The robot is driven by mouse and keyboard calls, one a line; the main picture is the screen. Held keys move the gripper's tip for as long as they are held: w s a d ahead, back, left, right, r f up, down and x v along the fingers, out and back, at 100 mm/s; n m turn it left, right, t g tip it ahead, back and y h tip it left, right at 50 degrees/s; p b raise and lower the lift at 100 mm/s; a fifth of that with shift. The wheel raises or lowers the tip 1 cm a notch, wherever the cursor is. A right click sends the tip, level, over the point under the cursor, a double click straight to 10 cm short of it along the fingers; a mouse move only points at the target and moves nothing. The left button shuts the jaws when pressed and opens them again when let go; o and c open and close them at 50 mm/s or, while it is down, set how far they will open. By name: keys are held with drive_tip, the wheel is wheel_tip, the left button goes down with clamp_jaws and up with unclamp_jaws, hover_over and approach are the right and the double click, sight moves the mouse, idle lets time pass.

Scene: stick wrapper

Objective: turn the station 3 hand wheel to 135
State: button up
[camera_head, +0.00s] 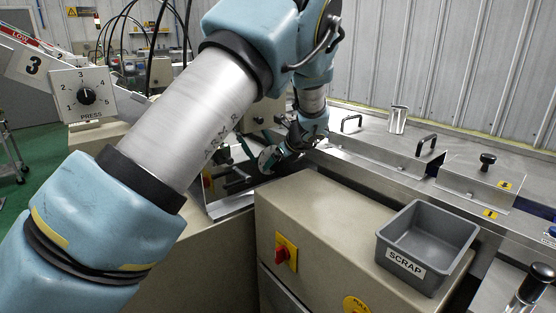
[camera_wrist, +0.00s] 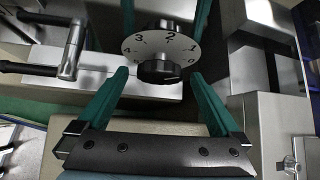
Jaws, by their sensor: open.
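In the head view, my gripper (camera_head: 267,157) is low beside the machine, partly hidden by my arm; the dial is not clear there.
A grey SCRAP bin (camera_head: 397,262) sits on the beige cabinet (camera_head: 330,225) with a red switch (camera_head: 286,254). In the wrist view, a metal crank-like fitting (camera_wrist: 72,50) lies left of the fingers.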

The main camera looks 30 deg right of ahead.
drive_tip(key=shift+w+f, duration=0.35)
drive_tip(key=c, duration=1.4)
